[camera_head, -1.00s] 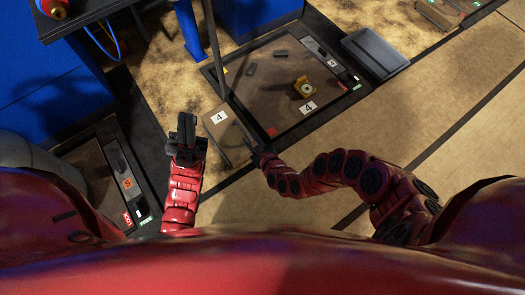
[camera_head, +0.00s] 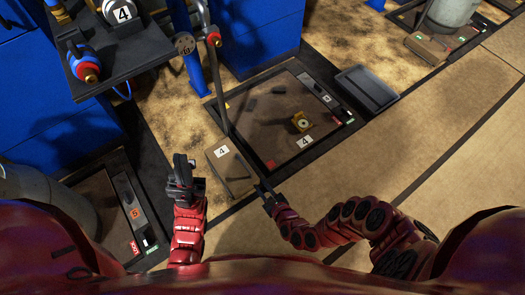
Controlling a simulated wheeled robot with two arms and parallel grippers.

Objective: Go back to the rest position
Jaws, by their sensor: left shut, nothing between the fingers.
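My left gripper (camera_head: 181,170) is dark and points away from me, left of a brown box labelled 4 (camera_head: 241,187). It looks shut with nothing in it. My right gripper (camera_head: 262,188) is just right of that box's lower right edge, low in the picture. It is small and dark, and its jaws are unclear. I see nothing held in it.
A dark shelf (camera_head: 125,60) with red-and-blue fittings stands upper left. A post rises at the scale's left edge. A dark tray (camera_head: 367,89) lies right of the scale. Tan floor (camera_head: 440,140) at right is mostly clear.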

